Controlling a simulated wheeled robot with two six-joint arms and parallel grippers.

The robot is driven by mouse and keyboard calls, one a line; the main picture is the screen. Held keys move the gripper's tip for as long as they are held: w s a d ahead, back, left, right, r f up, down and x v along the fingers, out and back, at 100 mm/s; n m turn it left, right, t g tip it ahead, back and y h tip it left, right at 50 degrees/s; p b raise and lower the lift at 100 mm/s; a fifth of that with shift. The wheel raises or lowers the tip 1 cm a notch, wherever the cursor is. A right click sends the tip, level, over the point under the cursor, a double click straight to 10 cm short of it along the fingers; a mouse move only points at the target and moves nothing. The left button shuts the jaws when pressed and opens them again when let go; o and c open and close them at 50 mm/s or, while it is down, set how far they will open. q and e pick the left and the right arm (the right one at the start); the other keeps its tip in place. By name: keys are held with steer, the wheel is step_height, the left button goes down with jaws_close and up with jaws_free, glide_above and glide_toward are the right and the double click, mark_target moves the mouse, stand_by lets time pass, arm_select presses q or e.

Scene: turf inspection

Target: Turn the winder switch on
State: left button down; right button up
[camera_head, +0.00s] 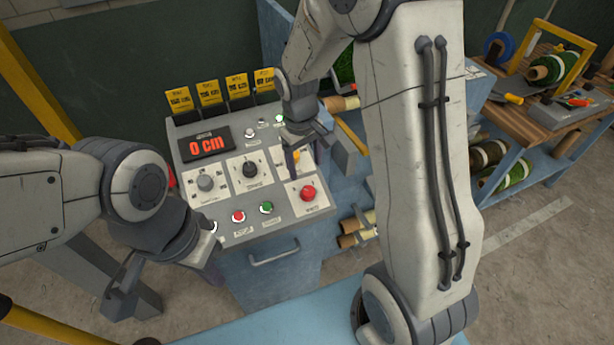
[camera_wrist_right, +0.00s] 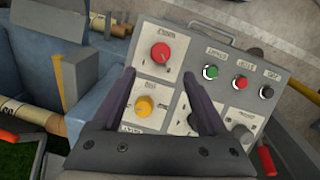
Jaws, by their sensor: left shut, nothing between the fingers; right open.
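The grey control panel (camera_head: 222,175) carries a red knob (camera_head: 308,193), a yellow knob (camera_head: 296,154), a black knob (camera_head: 250,169) and a grey knob (camera_head: 205,182). Their labels are too small to tell which is the winder switch. My right gripper (camera_head: 303,150) is open over the panel's right side and partly hides the yellow knob. In the right wrist view its fingers (camera_wrist_right: 159,74) straddle the area of the yellow knob (camera_wrist_right: 144,106), with the red knob (camera_wrist_right: 160,53) beyond the tips. Contact cannot be told. My left gripper (camera_head: 122,280) is shut and empty, left of the panel.
A red button (camera_head: 238,216) and a green button (camera_head: 266,208) sit on the panel's front row, above a handle (camera_head: 274,252). Yellow cards (camera_head: 209,92) stand behind. Turf rolls (camera_head: 490,153) lie on a bench at right.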

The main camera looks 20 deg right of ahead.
mark_target(308, 190)
steer(key=f, duration=0.3)
steer(key=f+p, duration=0.1)
steer(key=f, duration=0.5)
steer(key=shift+d+f, duration=0.3)
steer(key=shift+f, duration=0.1)
jaws_close()
